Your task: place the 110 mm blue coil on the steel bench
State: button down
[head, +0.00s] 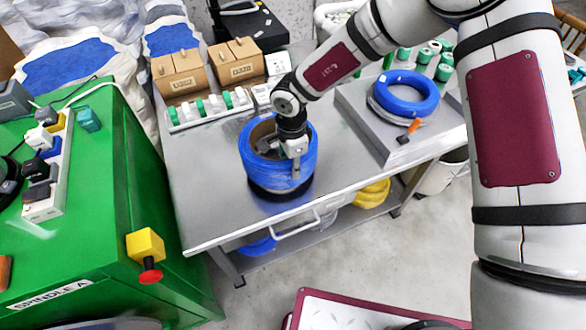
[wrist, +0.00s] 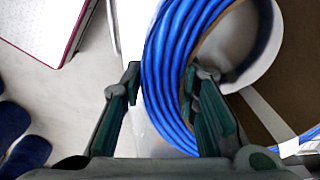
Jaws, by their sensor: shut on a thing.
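A tall blue coil (head: 262,168) stands out over the middle of the steel bench (head: 225,215), its axis roughly upright, with a brown inner side. My gripper (head: 293,158) reaches down at its right side and is shut on the coil's wall. In the wrist view, my gripper (wrist: 166,88) has one finger outside and one inside the blue windings (wrist: 176,60). A dark patch shows right under the coil; I cannot tell whether the coil touches the bench. A second, flatter blue coil (head: 423,104) lies on a raised grey plate at the right.
A white rack of green and white spools (head: 208,108) and brown boxes (head: 178,72) stand at the bench's back left. An orange-handled tool (head: 412,128) lies near the second coil. A green cabinet (head: 150,180) is at the left. The bench's front left is bare.

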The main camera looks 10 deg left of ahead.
jog(key=shift+w, duration=0.45)
jog(key=shift+w+f, duration=0.15)
jog(key=shift+f, duration=1.6)
jog(key=c, duration=1.2)
grip_release()
jog(key=shift+c, duration=0.2)
notch_tip(320, 180, up, 12)
